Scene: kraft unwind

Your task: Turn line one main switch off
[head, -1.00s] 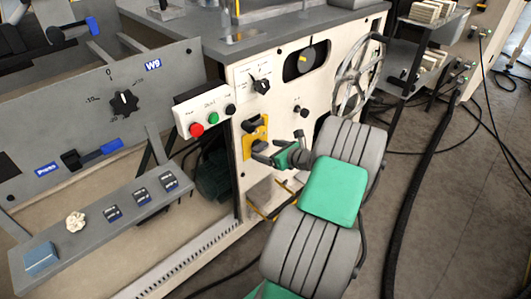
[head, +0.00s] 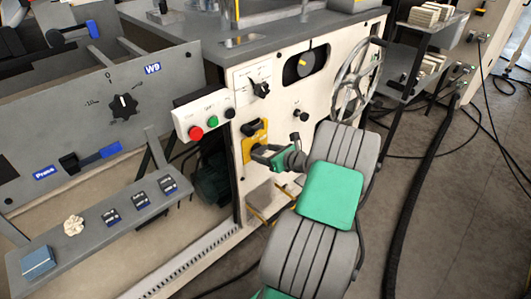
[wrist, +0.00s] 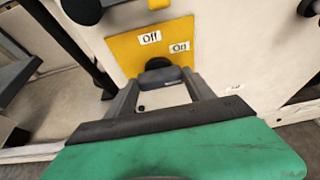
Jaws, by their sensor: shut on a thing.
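The main switch has a yellow plate (head: 262,133) on the pale machine panel, and its plate (wrist: 185,30) fills the top middle of the wrist view with "Off" and "On" labels. My gripper (head: 259,152) is at the plate's lower part. In the wrist view my gripper (wrist: 158,82) has its two grey fingers on either side of a dark grey handle (wrist: 160,75), just below the "On" label. It is shut on this handle. The fingers hide part of it, and I cannot tell which label it points to. Another dark part (head: 250,128) shows at the plate's upper left.
A white button box (head: 205,115) with red, green and black buttons juts out left of the switch. A black knob (head: 261,88) and a spoked handwheel (head: 357,82) are above and to the right. A grey shelf (head: 95,225) lies to the left.

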